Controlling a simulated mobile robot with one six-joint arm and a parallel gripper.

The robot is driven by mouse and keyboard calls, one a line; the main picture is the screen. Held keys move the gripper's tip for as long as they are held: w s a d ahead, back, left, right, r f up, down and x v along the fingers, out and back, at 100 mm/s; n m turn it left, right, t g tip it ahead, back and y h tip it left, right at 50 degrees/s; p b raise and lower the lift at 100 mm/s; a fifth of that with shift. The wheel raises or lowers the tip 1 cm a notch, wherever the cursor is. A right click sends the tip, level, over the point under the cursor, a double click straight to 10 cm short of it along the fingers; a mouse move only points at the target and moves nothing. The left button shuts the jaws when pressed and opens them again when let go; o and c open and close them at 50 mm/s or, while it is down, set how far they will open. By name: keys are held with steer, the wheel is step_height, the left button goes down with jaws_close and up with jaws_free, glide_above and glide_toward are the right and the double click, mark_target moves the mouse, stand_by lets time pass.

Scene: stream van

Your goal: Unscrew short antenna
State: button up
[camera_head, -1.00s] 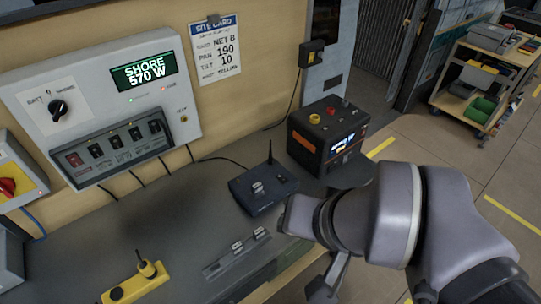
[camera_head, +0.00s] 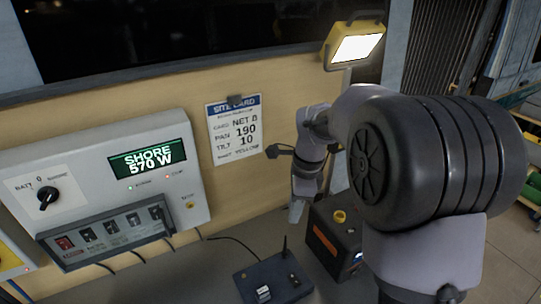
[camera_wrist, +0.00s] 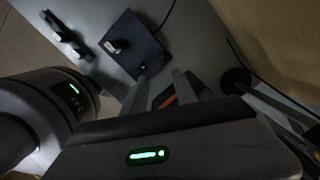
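A dark box (camera_head: 262,277) sits on the counter in the head view, with a short thin black antenna (camera_head: 285,246) standing upright at its back right corner. The box also shows in the wrist view (camera_wrist: 128,38); the antenna is too dark to make out clearly there. My gripper (camera_head: 296,212) points down above and behind the antenna, apart from it. In the wrist view my gripper's two fingers (camera_wrist: 158,82) stand apart with nothing held between them.
A black and orange power unit (camera_head: 333,238) stands right of the box, close to my gripper. A control panel (camera_head: 105,195) and a site card (camera_head: 234,128) are on the wall. A lit work lamp (camera_head: 355,48) is behind my arm. A cable runs to the box.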

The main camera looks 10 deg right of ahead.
mark_target(283, 253)
steer(key=shift+m, duration=0.4)
steer(key=f+b, duration=0.2)
steer(key=f, duration=0.4)
steer(key=w+a+f+b, duration=0.1)
steer(key=f+b, duration=0.1)
steer(key=f, duration=0.4)
steer(key=f+b, duration=0.2)
steer(key=f, duration=0.4)
steer(key=shift+w+a+f, duration=0.25)
steer(key=shift+a+f, duration=0.05)
steer(key=shift+a, duration=0.1)
jaws_close()
